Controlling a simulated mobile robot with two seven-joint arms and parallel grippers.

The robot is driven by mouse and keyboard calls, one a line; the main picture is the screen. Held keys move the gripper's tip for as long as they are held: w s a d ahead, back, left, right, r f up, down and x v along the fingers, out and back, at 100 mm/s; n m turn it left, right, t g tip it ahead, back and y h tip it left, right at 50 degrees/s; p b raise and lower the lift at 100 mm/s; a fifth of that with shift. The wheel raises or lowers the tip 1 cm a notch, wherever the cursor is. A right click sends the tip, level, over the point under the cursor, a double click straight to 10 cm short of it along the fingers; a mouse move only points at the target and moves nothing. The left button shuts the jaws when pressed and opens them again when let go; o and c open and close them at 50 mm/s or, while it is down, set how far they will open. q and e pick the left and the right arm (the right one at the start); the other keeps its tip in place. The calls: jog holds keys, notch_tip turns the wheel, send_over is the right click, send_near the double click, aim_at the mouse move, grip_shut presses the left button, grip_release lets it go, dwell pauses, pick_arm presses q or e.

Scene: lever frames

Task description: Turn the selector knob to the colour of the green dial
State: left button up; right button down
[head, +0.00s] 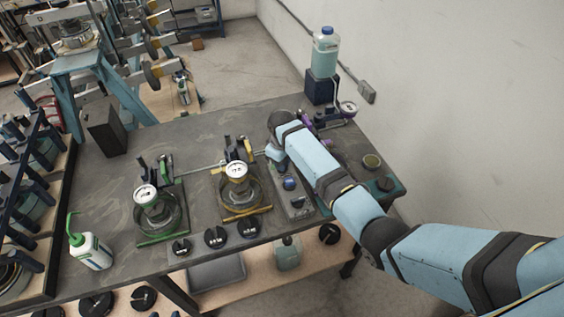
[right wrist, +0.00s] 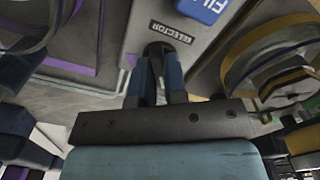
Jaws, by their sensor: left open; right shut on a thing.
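The white-faced dial (head: 146,194) on the green-based frame (head: 158,238) stands at the left of the bench; its reading is too small to tell. The grey selector box (head: 297,211) lies right of the yellow frame. My right arm hides part of it and the right gripper in the head view. In the right wrist view my right gripper (right wrist: 157,78) is shut on the dark selector knob (right wrist: 156,49), beside the label reading SELECTOR (right wrist: 171,32). The fingers cover much of the knob; its pointing direction and any colour marks are not clear. My left gripper is not in view.
The yellow frame (head: 246,211) with its own dial stands close left of the box. A blue button (right wrist: 208,8) is near the knob. A bottle of pale liquid (head: 325,56) stands at the back right. A squeeze bottle (head: 91,251) is at front left.

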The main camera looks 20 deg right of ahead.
jog(key=shift+n, duration=1.5)
jog(key=c, duration=1.2)
grip_release()
jog(key=shift+o, duration=0.2)
notch_tip(320, 180, up, 14)
jog(key=b, duration=0.2)
